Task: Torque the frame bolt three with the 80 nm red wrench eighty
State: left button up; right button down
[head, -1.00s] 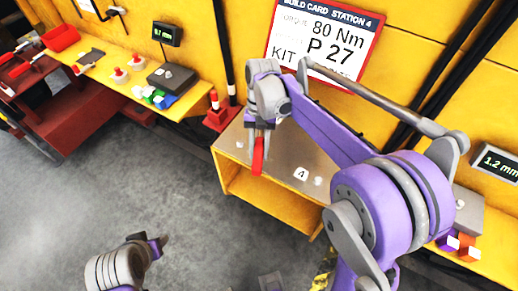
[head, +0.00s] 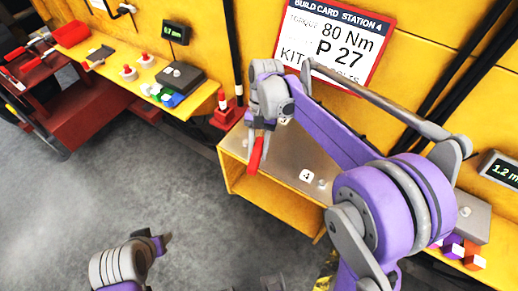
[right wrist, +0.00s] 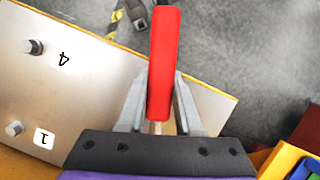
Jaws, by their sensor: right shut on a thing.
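My right gripper (head: 262,132) is shut on the red wrench (head: 256,155), above the left part of the grey-topped yellow frame (head: 275,160). In the right wrist view the red handle (right wrist: 164,65) stands between the two fingers (right wrist: 160,112); the wrench's working end is not clear. A bolt (head: 321,184) sits beside label 4 (head: 307,176). The right wrist view also shows a bolt (right wrist: 15,128) by label 1 (right wrist: 43,138). Another label near my right gripper is partly hidden; I cannot identify bolt three. My left gripper (head: 165,240) is low at the left, its opening unclear.
A build card (head: 335,40) reading 80 Nm and P 27 hangs on the yellow wall behind. A red stand (head: 227,112) is left of the frame. A yellow shelf (head: 205,95) at the left holds a grey box (head: 180,76) and small parts. Grey floor is open in front.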

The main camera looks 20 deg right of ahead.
jog(key=shift+w+a+m, duration=0.4)
jog(key=shift+a, duration=0.2)
jog(key=shift+w+a, duration=0.2)
jog(key=shift+a, duration=0.05)
dwell(0.5)
jog(key=shift+w+a+m+y, duration=0.3)
jog(key=shift+w+a+m, duration=0.1)
jog(key=shift+a+m, duration=0.15)
jog(key=shift+w+a, duration=0.1)
jog(key=shift+w+a+m, duration=0.1)
jog(key=shift+m, duration=0.15)
jog(key=shift+w+a+m+t, duration=0.3)
jog(key=shift+w+a+m, duration=0.1)
jog(key=shift+w+a, duration=0.2)
dwell(0.6)
jog(key=shift+w+a+y, duration=0.1)
jog(key=shift+w+y, duration=0.05)
jog(key=shift+y, duration=0.15)
